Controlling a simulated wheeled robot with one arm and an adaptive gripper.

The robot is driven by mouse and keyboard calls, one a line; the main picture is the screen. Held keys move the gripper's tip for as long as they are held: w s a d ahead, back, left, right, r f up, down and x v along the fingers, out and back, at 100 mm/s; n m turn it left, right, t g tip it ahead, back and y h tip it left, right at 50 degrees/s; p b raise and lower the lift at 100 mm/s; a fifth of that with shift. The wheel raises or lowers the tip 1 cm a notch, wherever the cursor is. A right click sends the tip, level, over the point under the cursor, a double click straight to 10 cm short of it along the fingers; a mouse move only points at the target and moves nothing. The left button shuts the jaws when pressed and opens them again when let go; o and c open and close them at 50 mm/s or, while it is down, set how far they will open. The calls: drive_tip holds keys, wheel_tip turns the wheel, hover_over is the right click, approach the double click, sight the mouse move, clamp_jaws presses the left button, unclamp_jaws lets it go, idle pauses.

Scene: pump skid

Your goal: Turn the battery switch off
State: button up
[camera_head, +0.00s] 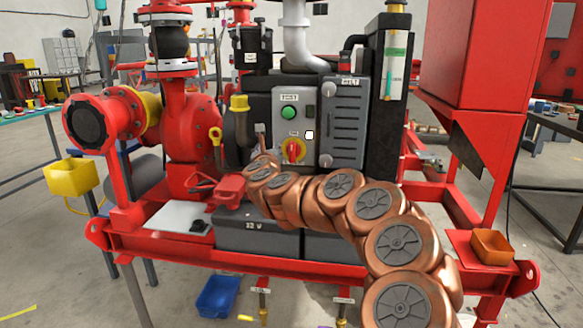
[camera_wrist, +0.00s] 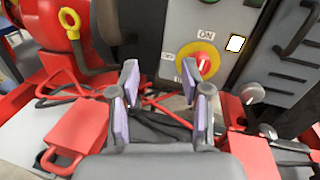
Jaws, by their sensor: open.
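The battery switch is a red knob on a round yellow plate (camera_head: 293,150) on the grey panel, below the green button. In the wrist view the red knob (camera_wrist: 204,63) is ahead, just above and right of the fingers. An "ON" label sits above it, and a smaller, hard-to-read label is at its left. The knob's handle looks roughly upright in the head view. My gripper (camera_wrist: 165,92) is open and empty, its two purple-padded fingers apart and short of the panel. In the head view the copper arm's end mostly hides the gripper.
A green button (camera_head: 289,113) and a white square (camera_head: 309,135) are near the switch. A grey box with knobs (camera_head: 343,122) stands at the right. A red handled case (camera_wrist: 78,135) lies low at the left. The 12 V battery (camera_head: 258,236) sits below, beside red cables (camera_wrist: 165,108).

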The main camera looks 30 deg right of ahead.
sight(292, 152)
drive_tip(key=d+f+m+h, duration=0.1)
drive_tip(key=d, duration=0.1)
drive_tip(key=d+f+m+g+h, duration=0.1)
drive_tip(key=d+f, duration=0.1)
drive_tip(key=d, duration=0.1)
drive_tip(key=d+f+m+g, duration=0.1)
drive_tip(key=d+m, duration=0.1)
drive_tip(key=shift+d+f+h+b, duration=0.15)
drive_tip(key=shift+f+h+b, duration=0.1)
drive_tip(key=shift+h+b, duration=0.15)
drive_tip(key=shift+x, duration=2.9)
drive_tip(key=shift+c, duration=0.2)
clamp_jaws()
